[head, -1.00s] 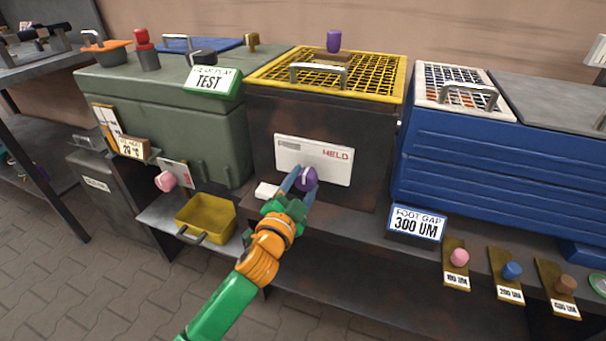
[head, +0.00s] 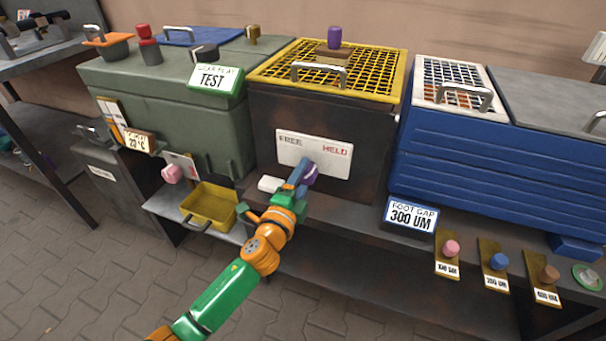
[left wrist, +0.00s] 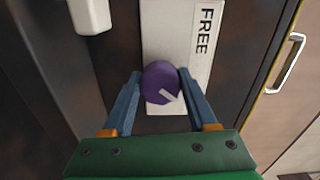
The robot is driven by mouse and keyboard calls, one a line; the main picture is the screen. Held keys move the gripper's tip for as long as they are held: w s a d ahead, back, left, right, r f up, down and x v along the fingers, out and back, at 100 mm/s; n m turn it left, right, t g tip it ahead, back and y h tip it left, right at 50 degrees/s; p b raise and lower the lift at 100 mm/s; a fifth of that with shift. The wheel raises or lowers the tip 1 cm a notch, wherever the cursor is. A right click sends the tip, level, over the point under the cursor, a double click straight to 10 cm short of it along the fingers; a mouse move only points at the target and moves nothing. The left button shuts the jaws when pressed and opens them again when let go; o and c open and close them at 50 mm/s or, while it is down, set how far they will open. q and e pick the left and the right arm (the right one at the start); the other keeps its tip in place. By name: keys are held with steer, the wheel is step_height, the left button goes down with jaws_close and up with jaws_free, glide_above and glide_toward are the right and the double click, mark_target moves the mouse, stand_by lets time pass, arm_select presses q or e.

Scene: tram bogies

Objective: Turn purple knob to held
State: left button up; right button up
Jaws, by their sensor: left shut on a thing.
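The purple knob (head: 311,174) sits on the lower part of a white plate (head: 300,148) on the dark cabinet front. The plate reads FREE at the left and HELD in red at the right. In the left wrist view the knob (left wrist: 160,82) has a white mark that slants to the lower right, away from the word FREE, toward the HELD side. My left gripper (head: 305,173) is shut on the knob, with one blue finger on each side; it also shows in the left wrist view (left wrist: 160,88). HELD is not visible in that view. My right gripper is not in view.
A white block (head: 270,184) juts out left of the knob. A yellow tray (head: 209,207) stands lower left. A yellow grating (head: 372,66) tops the cabinet, with another purple piece (head: 334,37) on it. A FOOT GAP sign (head: 411,215) stands lower right.

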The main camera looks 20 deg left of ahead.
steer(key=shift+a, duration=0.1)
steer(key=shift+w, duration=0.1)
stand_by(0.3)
arm_select(q)
steer(key=o, duration=1.1)
steer(key=shift+c, duration=0.2)
steer(key=o, duration=0.3)
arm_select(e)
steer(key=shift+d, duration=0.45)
arm_select(q)
steer(key=s, duration=0.7)
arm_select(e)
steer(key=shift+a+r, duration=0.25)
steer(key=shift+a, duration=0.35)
arm_select(q)
steer(key=shift+a, duration=0.1)
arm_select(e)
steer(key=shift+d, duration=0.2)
